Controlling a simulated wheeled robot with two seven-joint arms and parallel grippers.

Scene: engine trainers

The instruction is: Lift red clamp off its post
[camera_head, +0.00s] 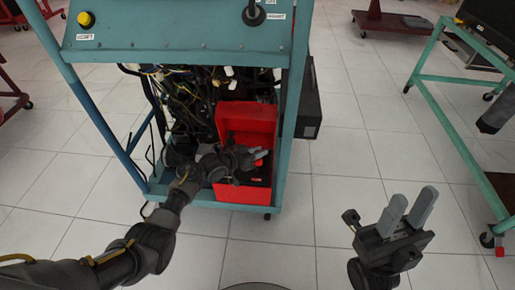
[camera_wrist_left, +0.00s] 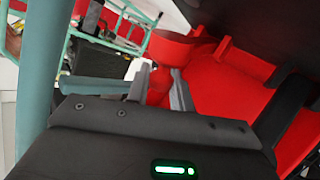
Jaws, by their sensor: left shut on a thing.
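The red clamp (camera_wrist_left: 159,86) shows in the left wrist view between the two grey fingers of my left gripper (camera_wrist_left: 160,92), which is shut on it. In the head view the left gripper (camera_head: 260,156) is at the open red box (camera_head: 238,194) low in the teal engine stand, and the wrist hides much of the box's inside. The post is hidden, so I cannot tell whether the clamp is still around it. My right gripper (camera_head: 408,210) is open and empty over the floor at the right.
The teal stand (camera_head: 290,110) frames the box, with bundled wires (camera_head: 180,95) behind my left wrist. A black box (camera_head: 310,105) hangs on its right side. Another teal stand (camera_head: 435,105) is at the right. The tiled floor between is clear.

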